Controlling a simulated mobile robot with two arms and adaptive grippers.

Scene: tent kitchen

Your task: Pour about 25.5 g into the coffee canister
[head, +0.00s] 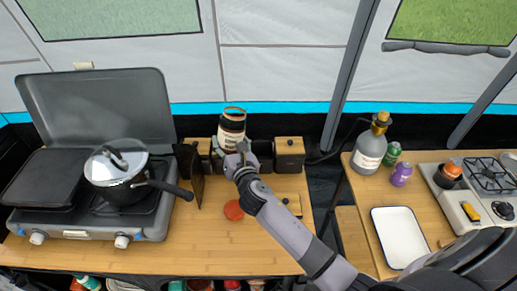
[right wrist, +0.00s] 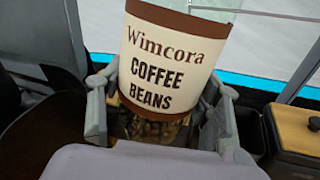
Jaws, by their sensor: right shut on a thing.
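A coffee beans jar (head: 231,132) with a cream label and brown bands is held in my right gripper (head: 240,161), above the back of the wooden table. In the right wrist view the jar (right wrist: 165,60) leans slightly; its label reads "Wimcora COFFEE BEANS", and beans show below the label between the fingers of the right gripper (right wrist: 160,125). A dark canister with a wooden top (head: 289,155) stands right of the jar; it also shows in the right wrist view (right wrist: 295,135). Another dark box (head: 205,150) stands to the left, partly hidden. I cannot tell which is the coffee canister.
A red round thing (head: 233,210) lies on the wooden table (head: 195,255). A camping stove (head: 80,234) with a lidded pot (head: 118,175) stands left. On the right table are a grey bottle (head: 369,152), a purple bottle (head: 401,175) and an empty white tray (head: 399,237).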

